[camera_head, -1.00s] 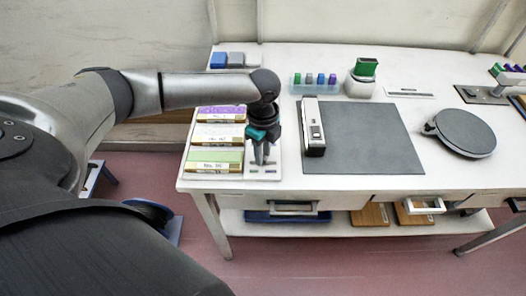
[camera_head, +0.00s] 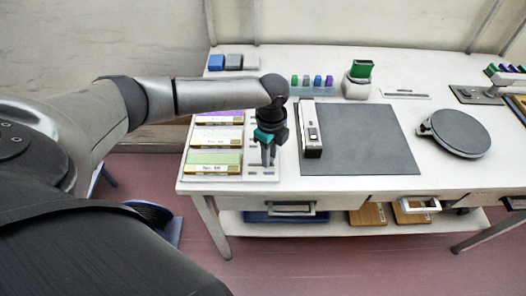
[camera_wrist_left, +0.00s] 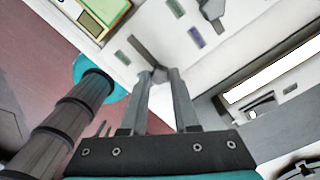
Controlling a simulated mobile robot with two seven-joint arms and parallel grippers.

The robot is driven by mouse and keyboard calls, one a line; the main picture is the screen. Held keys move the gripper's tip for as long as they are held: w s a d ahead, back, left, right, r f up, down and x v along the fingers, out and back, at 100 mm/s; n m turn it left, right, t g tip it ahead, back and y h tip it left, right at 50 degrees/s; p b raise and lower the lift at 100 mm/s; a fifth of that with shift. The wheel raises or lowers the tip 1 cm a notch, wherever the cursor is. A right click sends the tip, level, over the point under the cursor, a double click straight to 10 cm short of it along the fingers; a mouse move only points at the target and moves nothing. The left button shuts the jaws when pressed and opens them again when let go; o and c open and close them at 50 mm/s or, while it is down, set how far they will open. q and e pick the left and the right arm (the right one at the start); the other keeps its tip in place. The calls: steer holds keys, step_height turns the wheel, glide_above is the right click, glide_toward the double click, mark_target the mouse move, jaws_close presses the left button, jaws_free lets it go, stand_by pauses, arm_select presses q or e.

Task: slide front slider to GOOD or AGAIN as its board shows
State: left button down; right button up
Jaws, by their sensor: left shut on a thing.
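My left gripper (camera_head: 268,161) reaches down at the right side of the front board (camera_head: 213,162), which is green with a white band and small, unclear lettering. In the left wrist view its fingers (camera_wrist_left: 160,75) are closed on the small grey front slider (camera_wrist_left: 158,73), at the end of a dark grey slot (camera_wrist_left: 138,48). A green label (camera_wrist_left: 122,57) and a purple label (camera_wrist_left: 195,37) lie on either side; their words are too small to read. Part of the front board (camera_wrist_left: 104,10) shows at the top. My right gripper is not in view.
Behind the front board lie a white board (camera_head: 216,138) and a purple-topped one (camera_head: 218,117). A dark grey mat (camera_head: 370,140) with a white-and-black device (camera_head: 311,140) is to the right. A round grey plate (camera_head: 460,132) stands further right. The table's front edge is close.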

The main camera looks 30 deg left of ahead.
mark_target(271, 159)
arm_select(q)
steer(key=shift+w+d, duration=0.1)
steer(key=shift+d, duration=0.15)
steer(key=c, duration=0.7)
jaws_free()
steer(key=shift+o, duration=0.2)
step_height(271, 159, up, 15)
steer(key=p, duration=0.2)
steer(key=shift+r, duration=0.2)
steer(key=shift+f, duration=0.1)
